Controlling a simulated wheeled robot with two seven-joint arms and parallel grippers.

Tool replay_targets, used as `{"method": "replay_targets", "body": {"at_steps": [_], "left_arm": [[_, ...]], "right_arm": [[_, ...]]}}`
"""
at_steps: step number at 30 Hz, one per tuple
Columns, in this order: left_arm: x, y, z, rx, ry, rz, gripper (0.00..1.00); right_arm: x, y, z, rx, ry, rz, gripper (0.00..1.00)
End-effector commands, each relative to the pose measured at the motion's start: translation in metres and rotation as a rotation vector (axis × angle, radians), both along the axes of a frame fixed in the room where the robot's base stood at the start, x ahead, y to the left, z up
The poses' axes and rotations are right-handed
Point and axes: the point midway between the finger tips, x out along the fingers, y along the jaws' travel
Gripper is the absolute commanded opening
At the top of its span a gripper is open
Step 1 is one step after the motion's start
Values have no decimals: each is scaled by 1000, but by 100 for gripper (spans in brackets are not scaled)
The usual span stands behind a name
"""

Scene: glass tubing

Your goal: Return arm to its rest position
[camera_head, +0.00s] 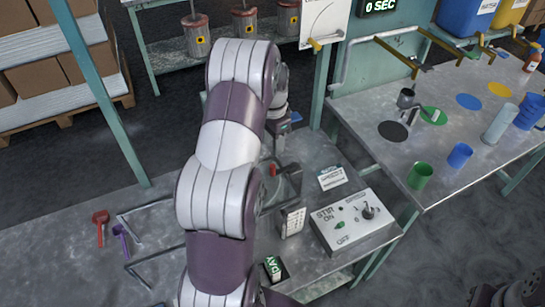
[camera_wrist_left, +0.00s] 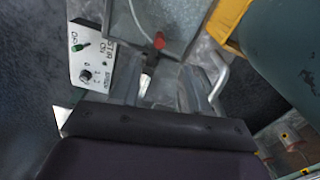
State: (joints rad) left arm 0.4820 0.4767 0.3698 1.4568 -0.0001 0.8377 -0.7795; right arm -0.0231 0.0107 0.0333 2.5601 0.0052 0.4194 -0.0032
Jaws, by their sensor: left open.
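My left arm (camera_head: 222,150) reaches up through the middle of the head view, over the grey bench. Its left gripper (camera_head: 281,160) is partly hidden behind the arm, near a red-tipped part (camera_head: 273,170) on the bench. In the left wrist view the left gripper (camera_wrist_left: 160,88) is open. A red-tipped part (camera_wrist_left: 159,41) with a metal piece below it shows ahead of and between the fingers; contact cannot be told. Only a dark piece of my right arm shows at the bottom right of the head view; its gripper is out of view.
The stir control box (camera_head: 345,223) stands right of the arm, beside a small white keypad-like block (camera_head: 293,222). Red (camera_head: 101,226) and purple (camera_head: 121,239) tools lie at left. The right table holds a green cup (camera_head: 419,176) and a blue cup (camera_head: 459,155). A teal post (camera_head: 90,85) rises at left.

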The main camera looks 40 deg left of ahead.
Motion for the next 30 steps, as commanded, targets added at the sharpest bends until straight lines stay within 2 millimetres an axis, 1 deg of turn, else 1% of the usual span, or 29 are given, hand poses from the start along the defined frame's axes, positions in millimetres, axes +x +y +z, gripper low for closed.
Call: {"method": "replay_targets", "body": {"at_steps": [3,5,19,22,23,24,25,26,29,30], "left_arm": [[0,0,10,1,-1,0,45],[0,0,12,0,-1,0,45],[0,0,12,0,0,3,45],[4,2,11,9,-21,84,45],[0,0,5,8,-20,139,45],[-12,-6,-5,3,-12,227,45],[-20,-14,-7,2,-12,285,45],[-29,-25,-7,3,-14,332,45],[-59,-76,0,2,-30,440,45],[-73,-98,4,1,-40,463,45]], "right_arm": [[0,0,-2,0,0,0,0],[0,0,-2,0,0,0,0],[0,0,-1,0,0,0,0],[0,0,-2,0,0,0,0],[0,0,-2,0,0,0,0],[0,0,-2,0,0,0,0],[0,0,-1,0,0,0,0],[0,0,-1,0,0,0,0],[0,0,-1,0,0,0,0],[0,0,-1,0,0,0,0]]}}
